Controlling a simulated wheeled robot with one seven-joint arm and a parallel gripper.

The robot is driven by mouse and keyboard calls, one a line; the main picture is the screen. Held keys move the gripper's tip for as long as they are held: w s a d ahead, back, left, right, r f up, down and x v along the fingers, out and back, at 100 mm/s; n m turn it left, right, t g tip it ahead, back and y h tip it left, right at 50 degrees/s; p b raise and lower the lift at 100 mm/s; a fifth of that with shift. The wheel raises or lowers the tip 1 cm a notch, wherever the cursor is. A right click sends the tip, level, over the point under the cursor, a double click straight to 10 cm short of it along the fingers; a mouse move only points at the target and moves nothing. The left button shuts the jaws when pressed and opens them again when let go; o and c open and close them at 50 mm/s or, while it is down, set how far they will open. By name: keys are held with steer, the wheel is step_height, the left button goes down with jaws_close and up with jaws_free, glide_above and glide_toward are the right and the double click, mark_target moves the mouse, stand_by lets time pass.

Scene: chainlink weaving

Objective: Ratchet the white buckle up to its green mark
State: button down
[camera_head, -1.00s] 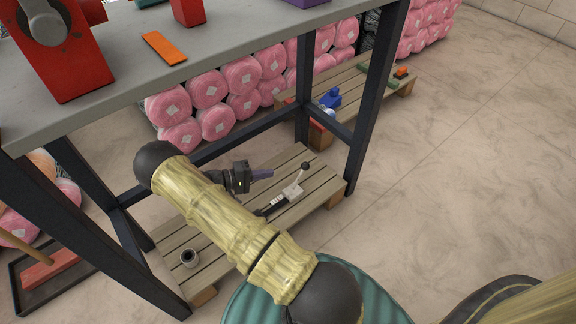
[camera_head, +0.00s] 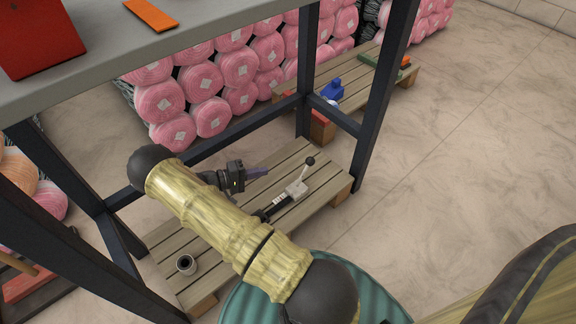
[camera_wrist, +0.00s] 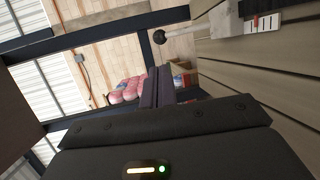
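The white buckle (camera_head: 297,188) sits on the slatted wooden pallet under the table, with a lever ending in a black ball (camera_head: 310,160) sticking up. A dark strap (camera_head: 270,213) with a pale marked section runs from it toward the lower left. In the wrist view the buckle (camera_wrist: 222,20) is at the top, with its lever ball (camera_wrist: 159,37) to the left. I cannot make out a green mark. My gripper (camera_head: 263,172) is left of the buckle, apart from it. Its purple fingers (camera_wrist: 157,88) lie close together with nothing visible between them.
The pallet (camera_head: 215,232) also bears a small grey cup (camera_head: 187,265). Dark table legs (camera_head: 384,105) and the grey tabletop (camera_head: 100,65) frame the space around my arm. Pink rolls (camera_head: 205,80) are stacked behind. A second pallet (camera_head: 360,95) holds a blue bottle (camera_head: 333,89). Open floor lies right.

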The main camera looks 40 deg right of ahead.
steer(key=b+x, duration=0.7)
steer(key=x, duration=0.7)
steer(key=shift+w, duration=0.15)
